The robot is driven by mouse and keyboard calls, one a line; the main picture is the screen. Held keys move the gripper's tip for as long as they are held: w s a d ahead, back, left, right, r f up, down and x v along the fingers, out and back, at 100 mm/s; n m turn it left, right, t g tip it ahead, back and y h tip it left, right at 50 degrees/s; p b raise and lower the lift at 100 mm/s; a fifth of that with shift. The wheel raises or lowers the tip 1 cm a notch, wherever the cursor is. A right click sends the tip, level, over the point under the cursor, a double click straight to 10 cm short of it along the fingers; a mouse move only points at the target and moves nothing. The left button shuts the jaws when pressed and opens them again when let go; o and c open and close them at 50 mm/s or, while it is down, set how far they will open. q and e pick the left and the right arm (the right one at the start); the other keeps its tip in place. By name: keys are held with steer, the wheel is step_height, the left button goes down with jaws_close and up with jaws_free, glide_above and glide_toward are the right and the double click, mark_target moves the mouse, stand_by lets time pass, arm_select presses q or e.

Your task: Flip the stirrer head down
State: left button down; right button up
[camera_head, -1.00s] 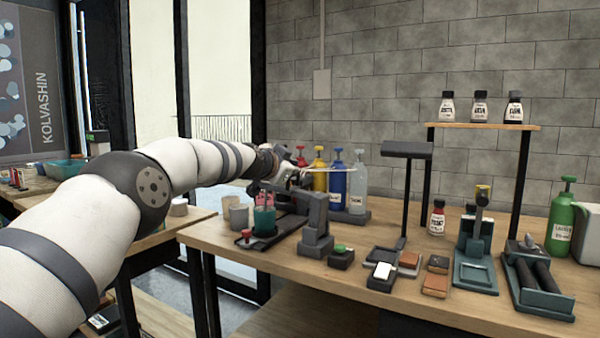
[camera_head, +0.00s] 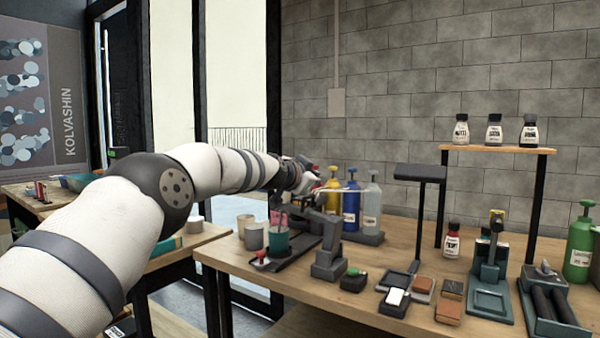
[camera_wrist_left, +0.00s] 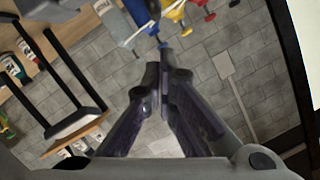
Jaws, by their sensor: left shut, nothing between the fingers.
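The exact tilt of the stirrer head is hard to tell, partly behind my arm. My left gripper (camera_head: 318,188) is above and behind the stirrer head, in front of the pump bottles. In the left wrist view its fingers (camera_wrist_left: 162,75) are together and empty, and the stirrer is not clearly seen there. My right gripper is not in view.
Pump bottles, yellow (camera_head: 333,184), blue (camera_head: 351,207) and clear (camera_head: 372,205), stand behind the stirrer. Grey cups (camera_head: 254,237) stand left of it. A raised shelf (camera_head: 500,149) holds small bottles.

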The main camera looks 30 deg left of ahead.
arm_select(q)
steer(key=a+p+v, duration=0.1)
steer(key=p+v, duration=0.1)
steer(key=v, duration=0.7)
steer(key=shift+s+d+f, duration=0.2)
steer(key=shift+s+d, duration=0.15)
steer(key=shift+d, duration=0.15)
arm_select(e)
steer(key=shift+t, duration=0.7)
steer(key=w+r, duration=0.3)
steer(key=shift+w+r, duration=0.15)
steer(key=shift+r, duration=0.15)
